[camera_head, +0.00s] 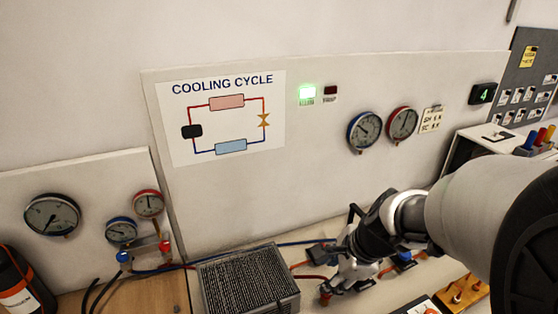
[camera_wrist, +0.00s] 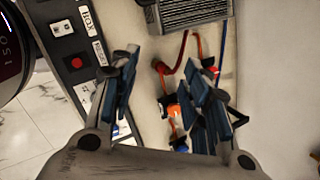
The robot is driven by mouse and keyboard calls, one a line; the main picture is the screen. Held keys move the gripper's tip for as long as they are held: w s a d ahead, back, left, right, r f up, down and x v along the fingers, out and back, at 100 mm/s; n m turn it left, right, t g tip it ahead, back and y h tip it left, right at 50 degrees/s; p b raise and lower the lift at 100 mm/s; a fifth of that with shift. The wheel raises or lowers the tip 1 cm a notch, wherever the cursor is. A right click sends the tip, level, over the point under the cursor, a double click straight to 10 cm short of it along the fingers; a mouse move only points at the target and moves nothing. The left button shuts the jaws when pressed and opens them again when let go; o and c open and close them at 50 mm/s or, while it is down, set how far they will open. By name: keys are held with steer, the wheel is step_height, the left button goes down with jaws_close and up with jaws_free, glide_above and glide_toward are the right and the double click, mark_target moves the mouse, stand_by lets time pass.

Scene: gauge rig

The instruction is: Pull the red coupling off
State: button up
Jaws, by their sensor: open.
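My gripper (camera_head: 335,272) is over the bench in the head view, right of the grey finned block. In the wrist view my gripper (camera_wrist: 160,72) is open, with its blue-padded fingers apart and nothing held between them. A small red part (camera_head: 325,299) shows just below the fingers in the head view. I cannot tell whether it is the same fitting. A dark red hose (camera_wrist: 172,70) curves between the fingertips.
The grey finned block (camera_head: 250,282) stands left of my gripper. A blue hose (camera_head: 290,243) runs behind it along the panel (camera_head: 330,190). A control strip with a red button (camera_wrist: 77,63) lies beside the left finger. A gauge manifold (camera_head: 140,246) stands at left.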

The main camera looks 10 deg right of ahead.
steer(key=w+d+f+m+p, duration=0.3)
steer(key=d+f+m, duration=0.2)
steer(key=d+m, duration=0.4)
steer(key=shift+m, duration=0.5)
steer(key=b+x, duration=0.3)
steer(key=x, duration=0.2)
steer(key=b+x, duration=0.2)
steer(key=x, duration=0.4)
steer(key=a+b+x, duration=0.1)
steer(key=b+x, duration=0.2)
steer(key=x, duration=0.3)
steer(key=shift+b, duration=0.35)
steer(key=shift+c, duration=0.5)
jaws_close()
